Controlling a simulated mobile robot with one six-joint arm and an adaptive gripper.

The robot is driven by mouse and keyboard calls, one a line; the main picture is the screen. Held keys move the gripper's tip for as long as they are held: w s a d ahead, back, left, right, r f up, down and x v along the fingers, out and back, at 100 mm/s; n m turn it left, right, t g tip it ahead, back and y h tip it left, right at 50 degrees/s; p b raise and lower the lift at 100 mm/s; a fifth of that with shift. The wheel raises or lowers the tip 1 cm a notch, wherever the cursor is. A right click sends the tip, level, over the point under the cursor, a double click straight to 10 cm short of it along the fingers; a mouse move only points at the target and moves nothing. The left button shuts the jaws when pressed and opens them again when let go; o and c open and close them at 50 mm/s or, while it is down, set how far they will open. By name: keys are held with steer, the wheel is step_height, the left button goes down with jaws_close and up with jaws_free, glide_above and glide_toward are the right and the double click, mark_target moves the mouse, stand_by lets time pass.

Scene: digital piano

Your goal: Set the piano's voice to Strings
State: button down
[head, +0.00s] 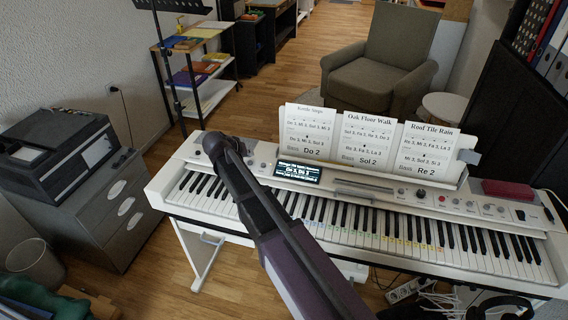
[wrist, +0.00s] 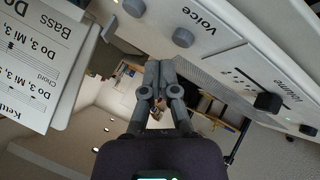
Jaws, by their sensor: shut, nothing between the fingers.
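The white digital piano (head: 330,225) stands across the head view. Its lit display (head: 298,172) shows text, mostly too small to read. In the wrist view the word Voice is printed on the panel beside two grey knobs, one (wrist: 183,37) below it and one (wrist: 134,8) to its left. My gripper (head: 216,146) is over the left part of the panel, its fingers together and empty. In the wrist view my gripper (wrist: 158,68) points toward the panel edge, just left of and below the lower knob. Contact with a knob cannot be made out.
A volume slider with a black cap (wrist: 268,102) lies right of the Voice knobs. Song sheets (head: 370,140) stand behind the panel. A red box (head: 507,189) lies at the piano's right end. A printer (head: 55,145) stands on a cabinet at the left.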

mark_target(250, 163)
steer(key=shift+r+p, duration=2.5)
steer(key=shift+r, duration=0.05)
steer(key=shift+d, duration=0.1)
steer(key=s+d+r+g+y+p, duration=0.2)
steer(key=s+d+g+p, duration=0.1)
steer(key=s+d, duration=0.8)
steer(key=s+d+r+m+g+y+p, duration=0.1)
steer(key=s+d+g+y+p, duration=0.2)
steer(key=s+d+p, duration=0.3)
steer(key=s+d+g, duration=0.1)
steer(key=s+d, duration=0.4)
steer(key=s, duration=0.3)
steer(key=shift+s+d+r+y, duration=0.2)
steer(key=shift+d+r+y, duration=0.1)
steer(key=shift+d+r, duration=0.05)
steer(key=shift+s, duration=0.1)
stand_by(0.3)
